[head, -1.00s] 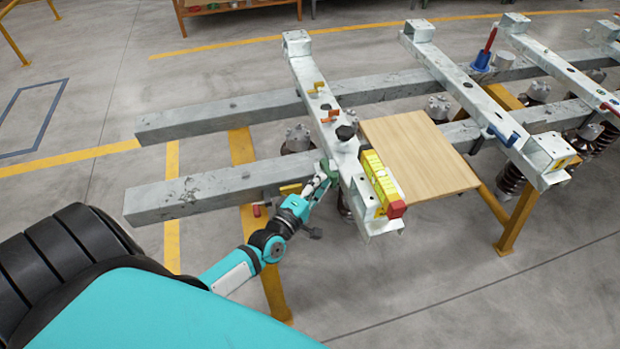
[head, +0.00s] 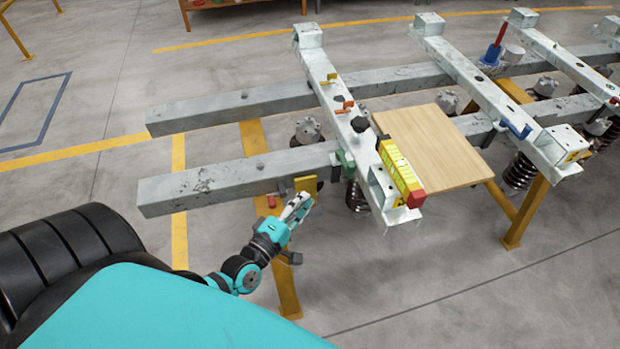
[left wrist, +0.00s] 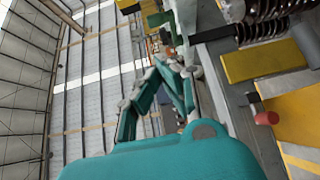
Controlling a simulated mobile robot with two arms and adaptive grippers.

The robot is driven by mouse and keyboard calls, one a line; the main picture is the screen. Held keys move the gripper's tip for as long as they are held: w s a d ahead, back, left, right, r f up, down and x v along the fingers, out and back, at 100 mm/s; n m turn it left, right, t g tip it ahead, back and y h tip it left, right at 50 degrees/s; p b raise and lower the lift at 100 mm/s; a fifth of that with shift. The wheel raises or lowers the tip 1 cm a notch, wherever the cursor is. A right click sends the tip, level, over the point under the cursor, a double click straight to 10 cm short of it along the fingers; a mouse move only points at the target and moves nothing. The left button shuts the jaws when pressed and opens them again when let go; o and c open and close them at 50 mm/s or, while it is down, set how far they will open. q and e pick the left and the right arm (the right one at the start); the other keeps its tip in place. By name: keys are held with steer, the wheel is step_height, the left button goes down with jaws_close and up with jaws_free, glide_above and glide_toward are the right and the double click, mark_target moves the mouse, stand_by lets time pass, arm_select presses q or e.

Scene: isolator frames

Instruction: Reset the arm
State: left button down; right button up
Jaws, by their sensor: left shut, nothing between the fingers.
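My left arm comes in from the lower left in the head view. Its gripper (head: 300,203) is shut and empty, just in front of the lower grey beam (head: 215,187) and left of the nearest cross beam (head: 350,120). A gap separates it from the green block (head: 345,162) on that cross beam's side. In the left wrist view, the teal and grey gripper fingers (left wrist: 180,70) point up the picture with nothing between them. My right gripper is not in view.
The isolator frame's yellow post (head: 287,285) stands close to my left gripper. A yellow box (head: 400,170) with a red end lies on the cross beam. A wooden board (head: 440,145) lies to its right. The floor in front is clear.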

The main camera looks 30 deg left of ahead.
arm_select(q)
steer(key=s+d+f+m+g, duration=0.1)
steer(key=s+f+m+g, duration=0.25)
steer(key=f, duration=0.65)
steer(key=s+d+f+m+g, duration=0.15)
steer(key=s+f+m, duration=0.3)
steer(key=f, duration=0.55)
steer(key=s+f+m+g, duration=0.3)
steer(key=s+f+g, duration=0.15)
steer(key=f, duration=0.55)
steer(key=s+d+f+m+g, duration=0.1)
steer(key=s+f+m+g, duration=0.2)
steer(key=s+f, duration=0.4)
steer(key=s+d+f+m+g, duration=0.1)
steer(key=s+f+m+g, duration=0.3)
steer(key=s, duration=1.1)
step_height(320, 180, down, 3)
steer(key=m, duration=0.2)
steer(key=shift+s+d+m, duration=0.15)
steer(key=shift+s+m, duration=0.1)
steer(key=shift+m, duration=0.05)
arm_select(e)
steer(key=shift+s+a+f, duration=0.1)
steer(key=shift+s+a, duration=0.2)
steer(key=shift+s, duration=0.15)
arm_select(q)
steer(key=shift+f+g, duration=0.1)
steer(key=shift+g, duration=0.15)
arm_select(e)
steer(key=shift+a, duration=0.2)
